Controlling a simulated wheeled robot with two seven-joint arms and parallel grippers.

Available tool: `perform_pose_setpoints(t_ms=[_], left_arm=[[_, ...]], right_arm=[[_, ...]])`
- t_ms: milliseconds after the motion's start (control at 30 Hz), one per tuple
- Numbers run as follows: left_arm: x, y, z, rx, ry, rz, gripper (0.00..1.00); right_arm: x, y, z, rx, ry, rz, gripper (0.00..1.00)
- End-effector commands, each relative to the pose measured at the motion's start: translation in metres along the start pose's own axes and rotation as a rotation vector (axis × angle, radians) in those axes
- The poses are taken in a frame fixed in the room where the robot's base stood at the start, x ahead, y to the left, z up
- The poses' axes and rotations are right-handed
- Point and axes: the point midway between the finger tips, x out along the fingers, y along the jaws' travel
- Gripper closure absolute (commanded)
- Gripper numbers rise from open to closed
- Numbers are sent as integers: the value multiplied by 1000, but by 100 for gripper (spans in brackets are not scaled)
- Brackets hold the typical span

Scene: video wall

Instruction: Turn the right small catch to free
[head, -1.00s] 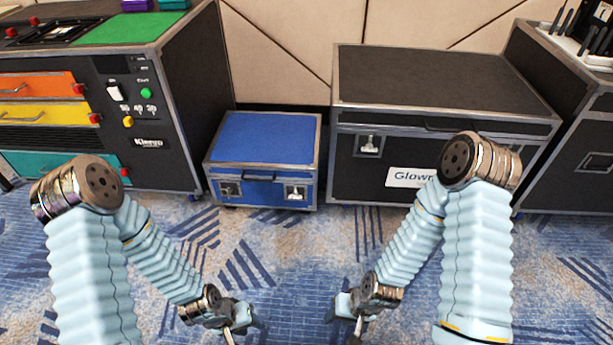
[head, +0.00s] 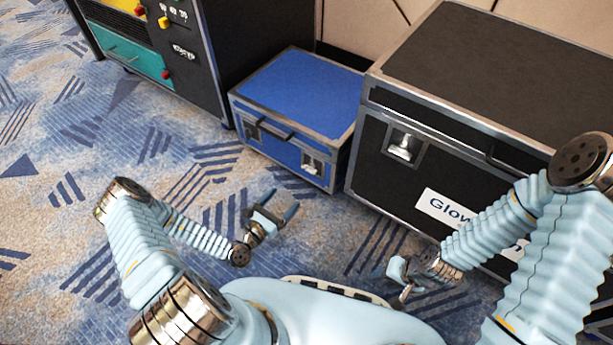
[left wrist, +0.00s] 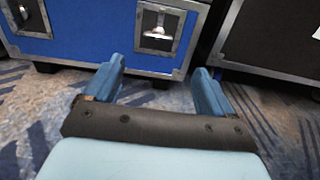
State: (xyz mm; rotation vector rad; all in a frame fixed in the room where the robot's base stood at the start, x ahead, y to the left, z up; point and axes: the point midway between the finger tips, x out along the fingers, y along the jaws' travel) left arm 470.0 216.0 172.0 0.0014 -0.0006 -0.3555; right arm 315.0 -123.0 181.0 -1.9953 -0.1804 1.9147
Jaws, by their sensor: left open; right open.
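A small blue case (head: 299,98) with metal edges stands on the carpet, its lid closed. Its right small catch (head: 312,163) is a silver latch in a recessed plate on the front. It also shows in the left wrist view (left wrist: 159,33), above my fingers. The left small catch (head: 253,129) sits on the same front, with a dark handle (head: 276,129) between them. My left gripper (head: 276,208) is open and empty, below and in front of the blue case, apart from it. My right gripper (head: 398,285) is open and empty, low in front of the black case.
A large black case (head: 400,168) with its own silver latch (head: 404,146) and a white label (head: 447,209) stands close to the right of the blue case. A dark console (head: 190,50) with a teal drawer (head: 134,56) is at the left. Patterned carpet lies free in front.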

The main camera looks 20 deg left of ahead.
Motion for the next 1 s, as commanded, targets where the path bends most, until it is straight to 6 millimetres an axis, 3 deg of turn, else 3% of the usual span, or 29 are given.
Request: perform_pose_setpoints(t_ms=[167,400,600,800,1000], left_arm=[[25,2,-1,0,-3,11,15],[81,2,-2,0,-3,8,15],[118,2,-1,0,-2,6,15],[133,2,0,-1,-1,6,15],[135,2,0,-1,0,6,15]], right_arm=[[5,2,0,0,-1,-1,57],[15,6,0,1,3,-1,57],[22,8,-1,2,5,0,57],[24,9,-1,2,6,0,57],[24,9,-1,2,6,0,57]])
